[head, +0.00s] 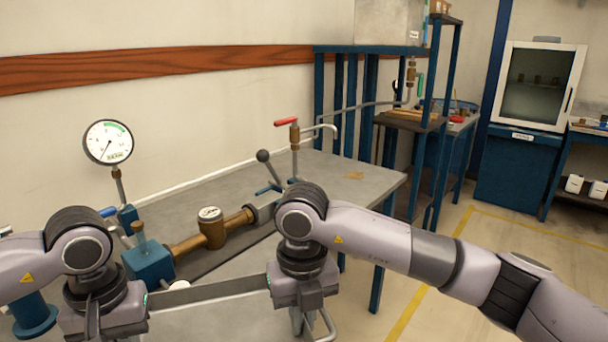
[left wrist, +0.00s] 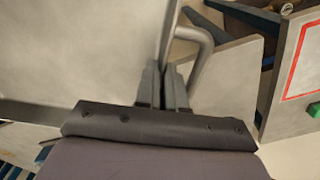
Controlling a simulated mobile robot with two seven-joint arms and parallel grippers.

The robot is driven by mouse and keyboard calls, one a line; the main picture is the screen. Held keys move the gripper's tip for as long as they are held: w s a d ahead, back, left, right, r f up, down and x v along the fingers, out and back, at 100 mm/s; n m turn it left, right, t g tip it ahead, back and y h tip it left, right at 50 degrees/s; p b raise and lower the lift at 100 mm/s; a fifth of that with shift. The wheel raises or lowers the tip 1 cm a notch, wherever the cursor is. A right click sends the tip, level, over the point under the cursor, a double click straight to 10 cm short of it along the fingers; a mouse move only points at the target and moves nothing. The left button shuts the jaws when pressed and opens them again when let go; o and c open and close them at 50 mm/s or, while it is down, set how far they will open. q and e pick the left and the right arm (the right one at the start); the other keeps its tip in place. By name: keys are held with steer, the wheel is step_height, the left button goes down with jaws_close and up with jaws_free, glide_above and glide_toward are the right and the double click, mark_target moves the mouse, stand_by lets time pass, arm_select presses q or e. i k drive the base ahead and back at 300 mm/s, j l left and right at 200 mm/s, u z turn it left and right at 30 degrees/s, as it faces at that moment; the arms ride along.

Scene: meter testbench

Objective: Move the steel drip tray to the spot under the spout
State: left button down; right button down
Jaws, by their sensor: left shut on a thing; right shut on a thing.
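The steel drip tray (head: 212,291) spans between my two grippers at the bottom of the head view. Its long grey rim shows, and its lower part is cut off by the frame. My right gripper (head: 306,310) is shut on the tray's right end, by a wire loop handle. My left gripper (left wrist: 167,87) is shut on the tray's thin edge in the left wrist view, with a bent rod handle (left wrist: 203,48) beside the fingers. A red-handled tap with a curved spout (head: 328,128) stands at the bench's back, beyond my right wrist.
The grey bench (head: 355,172) is clear at its right end. A brass meter (head: 211,228) on a pipe run, a blue fitting (head: 149,262) and a pressure gauge (head: 108,142) stand behind the tray. A red outline (left wrist: 293,62) marks a grey surface in the left wrist view.

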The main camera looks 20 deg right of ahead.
mark_target(352, 176)
steer(key=l+z, duration=0.2)
steer(key=l, duration=0.2)
steer(key=i+l+z, duration=0.15)
steer(key=l, duration=0.25)
steer(key=i+l+u, duration=0.15)
steer(key=i+l, duration=0.3)
steer(key=i, duration=0.2)
steer(key=i+l+u, duration=0.15)
steer(key=i+l, duration=0.35)
steer(key=i+l+u, duration=0.1)
steer(key=i+l, duration=0.15)
steer(key=i+l+u, duration=0.15)
steer(key=i+l, duration=0.15)
steer(key=l, duration=0.15)
steer(key=i+l+u, duration=0.1)
steer(key=i+l, duration=0.15)
steer(key=l, duration=0.1)
